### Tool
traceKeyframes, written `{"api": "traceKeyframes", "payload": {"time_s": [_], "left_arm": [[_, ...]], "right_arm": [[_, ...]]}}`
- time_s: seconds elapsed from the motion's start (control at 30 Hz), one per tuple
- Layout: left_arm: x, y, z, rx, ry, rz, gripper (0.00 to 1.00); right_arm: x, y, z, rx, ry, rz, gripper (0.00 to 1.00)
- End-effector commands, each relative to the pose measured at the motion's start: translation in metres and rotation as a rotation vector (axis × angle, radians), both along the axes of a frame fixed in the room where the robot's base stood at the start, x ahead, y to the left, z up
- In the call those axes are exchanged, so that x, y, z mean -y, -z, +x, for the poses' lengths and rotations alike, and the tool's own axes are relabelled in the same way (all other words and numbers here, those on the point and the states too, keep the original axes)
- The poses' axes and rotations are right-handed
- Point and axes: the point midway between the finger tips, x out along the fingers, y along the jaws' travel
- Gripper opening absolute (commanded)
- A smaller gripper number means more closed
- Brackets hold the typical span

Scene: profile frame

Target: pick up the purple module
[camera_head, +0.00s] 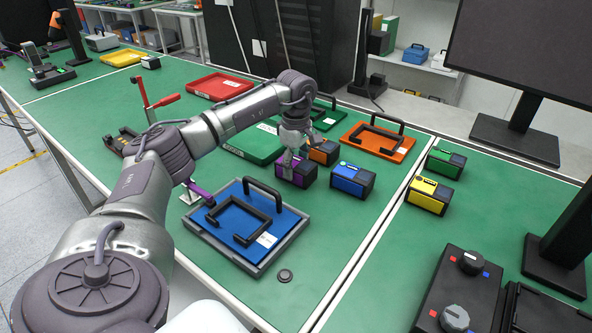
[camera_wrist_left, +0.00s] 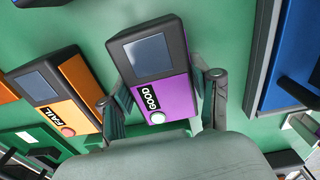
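The purple module (camera_head: 296,172) sits on the green bench in the head view, with a dark top and side. In the left wrist view the purple module (camera_wrist_left: 178,98) shows a dark screen and a "GOOD" label. My left gripper (camera_head: 290,157) is down over it. In the left wrist view the fingers of my left gripper (camera_wrist_left: 165,95) stand on either side of the module, open around it. Contact with its sides is not clear. My right gripper is not in view.
The orange module (camera_head: 322,152) stands close behind, and the blue module (camera_head: 352,180) is to the right. The yellow (camera_head: 430,194) and green (camera_head: 446,161) modules stand further right. A grey-rimmed blue tray (camera_head: 222,249) with a black handle lies in front.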

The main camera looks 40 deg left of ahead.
Motion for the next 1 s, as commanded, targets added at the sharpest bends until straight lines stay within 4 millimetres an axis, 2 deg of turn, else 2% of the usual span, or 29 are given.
{"api": "traceKeyframes", "payload": {"time_s": [0.03, 0.13, 0.37, 0.53, 0.67, 0.77, 1.0], "left_arm": [[0.0, 0.0, 0.0, 0.0, 0.0, 0.0, 0.37], [0.0, 0.0, 0.0, 0.0, 0.0, 0.0, 0.2], [0.0, -0.001, 0.0, 0.001, 0.0, -0.001, 0.19], [0.0, -0.008, 0.001, 0.003, 0.0, -0.002, 0.19], [0.0, -0.025, 0.001, 0.006, 0.0, -0.002, 0.19], [0.001, -0.045, 0.001, 0.007, 0.001, -0.003, 0.19], [0.058, -0.075, -0.009, 0.005, 0.007, -0.002, 0.19]], "right_arm": [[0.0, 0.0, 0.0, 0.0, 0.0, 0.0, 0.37], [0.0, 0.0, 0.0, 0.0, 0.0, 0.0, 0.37], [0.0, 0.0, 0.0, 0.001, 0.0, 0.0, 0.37], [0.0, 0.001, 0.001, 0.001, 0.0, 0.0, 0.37], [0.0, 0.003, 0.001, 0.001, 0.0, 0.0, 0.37], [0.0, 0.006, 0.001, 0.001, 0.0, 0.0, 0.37], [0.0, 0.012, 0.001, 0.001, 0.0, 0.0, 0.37]]}}
